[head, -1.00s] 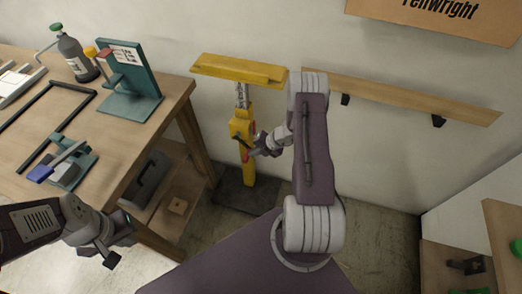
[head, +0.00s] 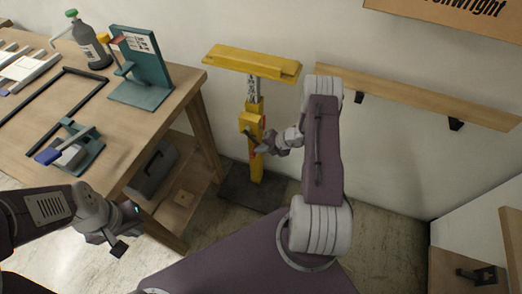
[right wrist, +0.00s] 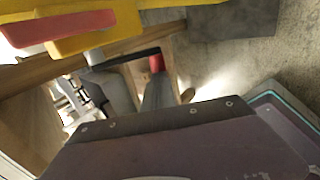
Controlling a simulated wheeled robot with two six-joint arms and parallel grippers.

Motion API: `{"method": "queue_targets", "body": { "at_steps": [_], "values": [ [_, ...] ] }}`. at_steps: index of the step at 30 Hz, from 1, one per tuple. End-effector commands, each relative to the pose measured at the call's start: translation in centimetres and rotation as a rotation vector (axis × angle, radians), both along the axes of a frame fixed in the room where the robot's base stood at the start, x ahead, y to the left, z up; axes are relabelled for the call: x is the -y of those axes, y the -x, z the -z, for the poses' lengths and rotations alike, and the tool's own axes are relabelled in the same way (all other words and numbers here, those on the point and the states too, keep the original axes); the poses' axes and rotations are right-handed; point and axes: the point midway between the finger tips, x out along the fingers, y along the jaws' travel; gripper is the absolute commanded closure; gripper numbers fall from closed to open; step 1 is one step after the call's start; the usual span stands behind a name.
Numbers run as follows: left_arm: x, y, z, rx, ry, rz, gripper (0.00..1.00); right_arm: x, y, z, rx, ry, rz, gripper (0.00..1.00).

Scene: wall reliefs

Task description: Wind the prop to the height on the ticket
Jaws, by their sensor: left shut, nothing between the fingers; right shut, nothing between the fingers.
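The yellow prop stands upright on a dark base plate (head: 235,190) by the wall. Its post (head: 256,165) carries a wide yellow head (head: 250,61) on a grey, marked upper section (head: 253,90). A dark crank arm (head: 250,136) with red parts beside it is on the post. My right gripper (head: 262,149) is shut, close beside the post at crank height; contact is unclear. The right wrist view shows yellow parts (right wrist: 95,36) and a red-ended piece (right wrist: 157,64) near the fingers. My left gripper (head: 119,245) is shut, in front of the workbench. A printed card (head: 138,42), possibly the ticket, is unreadable.
The workbench (head: 180,105) on the left holds a teal stand (head: 152,72), a grey bottle (head: 90,48), a blue-handled device (head: 75,150) and a dark frame (head: 55,100). A grey toolbox (head: 155,168) sits on its lower shelf. A wooden wall rail (head: 420,97) runs right of the prop.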

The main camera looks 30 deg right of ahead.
Motion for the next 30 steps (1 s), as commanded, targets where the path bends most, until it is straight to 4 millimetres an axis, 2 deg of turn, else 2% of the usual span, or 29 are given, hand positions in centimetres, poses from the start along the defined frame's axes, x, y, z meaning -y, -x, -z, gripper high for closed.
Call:
{"method": "queue_targets", "body": {
  "at_steps": [8,21,30],
  "values": [
    [0.0,0.0,3.5,0.0,0.0,0.0,1.0,-0.4,-0.3,2.2,0.107,-0.095,0.001,1.0],
    [0.0,0.0,10.8,0.0,0.0,0.0,1.0,-2.0,-2.1,4.8,0.408,-0.352,-0.001,1.0],
    [0.0,0.0,13.0,0.0,0.0,0.0,1.0,-3.0,-3.3,4.9,0.545,-0.465,-0.004,1.0]
  ]
}}
